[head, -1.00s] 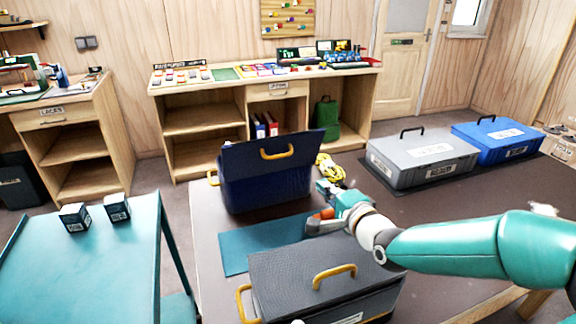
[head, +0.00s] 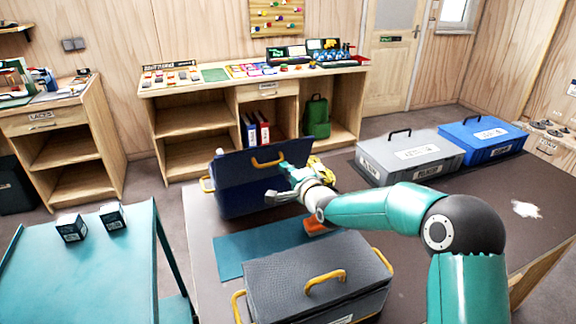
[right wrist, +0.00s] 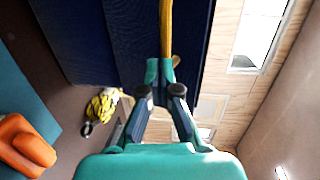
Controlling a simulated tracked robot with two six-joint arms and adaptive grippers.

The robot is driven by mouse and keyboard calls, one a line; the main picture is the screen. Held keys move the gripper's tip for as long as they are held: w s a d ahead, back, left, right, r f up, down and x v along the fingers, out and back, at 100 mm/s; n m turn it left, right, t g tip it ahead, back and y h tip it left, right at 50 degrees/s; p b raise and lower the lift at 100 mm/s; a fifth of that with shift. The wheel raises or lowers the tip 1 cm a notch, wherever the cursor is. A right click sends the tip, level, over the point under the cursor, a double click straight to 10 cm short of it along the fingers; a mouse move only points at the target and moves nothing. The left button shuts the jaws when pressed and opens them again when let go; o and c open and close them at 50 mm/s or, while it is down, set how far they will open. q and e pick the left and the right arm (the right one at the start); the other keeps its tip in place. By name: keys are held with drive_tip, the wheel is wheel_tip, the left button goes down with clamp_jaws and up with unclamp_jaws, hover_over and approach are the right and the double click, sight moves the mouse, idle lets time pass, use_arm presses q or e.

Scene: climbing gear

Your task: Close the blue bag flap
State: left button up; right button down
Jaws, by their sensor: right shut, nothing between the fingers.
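The blue bag (head: 236,200) stands at the far left of the dark table, with yellow handles. Its blue flap (head: 232,163) stands raised and tilted, with a yellow handle (head: 268,162) on its face. My right gripper (head: 283,192) is in front of the bag, close to the flap's right part, shut and empty. In the right wrist view, its fingertips (right wrist: 166,76) meet just below the yellow handle (right wrist: 166,30), in front of the dark blue flap (right wrist: 125,35). I cannot tell whether they touch it. My left gripper is out of view.
A closed grey bag (head: 318,280) with yellow handles stands nearer, beyond it a teal mat (head: 250,252). An orange object (head: 315,226) lies by the mat. A yellow rope (head: 323,172) is right of the blue bag. Grey (head: 412,160) and blue boxes (head: 485,143) stand right.

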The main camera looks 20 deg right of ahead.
drive_tip(key=shift+w+r+g+p, duration=0.4)
drive_tip(key=shift+r+p, duration=0.05)
drive_tip(key=shift+p, duration=0.2)
drive_tip(key=shift+r, duration=0.1)
